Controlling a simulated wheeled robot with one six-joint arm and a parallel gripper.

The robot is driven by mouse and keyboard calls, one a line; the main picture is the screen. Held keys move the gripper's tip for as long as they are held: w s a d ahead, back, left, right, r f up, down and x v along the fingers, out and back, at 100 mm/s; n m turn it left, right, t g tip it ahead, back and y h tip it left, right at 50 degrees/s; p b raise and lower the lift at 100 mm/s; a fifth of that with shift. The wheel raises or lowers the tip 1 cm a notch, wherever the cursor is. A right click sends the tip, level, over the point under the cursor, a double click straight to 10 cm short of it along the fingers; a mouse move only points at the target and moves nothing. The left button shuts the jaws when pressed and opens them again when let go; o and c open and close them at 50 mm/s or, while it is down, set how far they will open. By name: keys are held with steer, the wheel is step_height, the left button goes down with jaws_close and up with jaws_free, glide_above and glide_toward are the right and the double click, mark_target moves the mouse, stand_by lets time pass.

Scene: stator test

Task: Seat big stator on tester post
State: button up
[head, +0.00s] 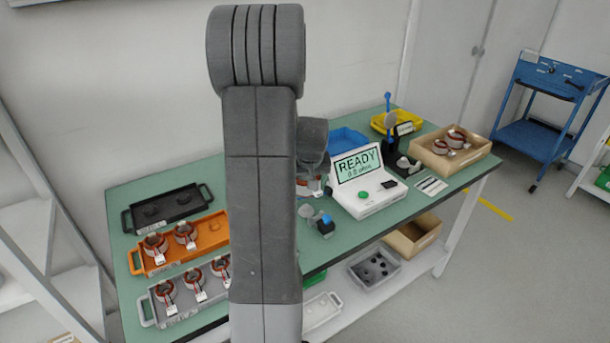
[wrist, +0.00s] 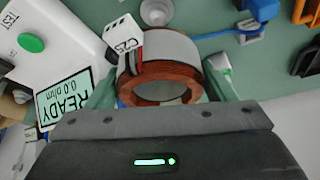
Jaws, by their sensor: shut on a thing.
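My gripper (wrist: 160,92) is shut on the big stator (wrist: 185,45), a grey ring with copper windings, red and black leads and a white tag. In the head view the held stator (head: 309,188) shows only in part behind my arm, left of the tester. The white tester (head: 375,208) has a green button and a screen reading READY; it also shows in the wrist view (wrist: 75,40). A grey round piece (wrist: 156,12) lies just beyond the stator; I cannot tell whether it is the post. In the head view a grey round piece (head: 305,211) is partly hidden.
Stators stand in an orange tray (head: 214,229), a grey tray (head: 183,319) and a beige box (head: 478,161). A black tray (head: 130,222) is at the back left. A small blue-and-black item (head: 326,225) stands close to the tester. Blue and yellow bins stand behind it.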

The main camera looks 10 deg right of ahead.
steer(key=b, duration=0.3)
glide_above(307, 206)
steer(key=shift+w+f, duration=0.15)
steer(key=shift+f, duration=2)
steer(key=shift+f, duration=0.2)
steer(key=shift+f+b, duration=0.35)
steer(key=shift+b, duration=0.05)
steer(key=shift+f+b, duration=0.85)
steer(key=shift+f, duration=0.15)
steer(key=shift+f+b, duration=0.3)
steer(key=shift+f, duration=0.05)
steer(key=shift+f, duration=0.3)
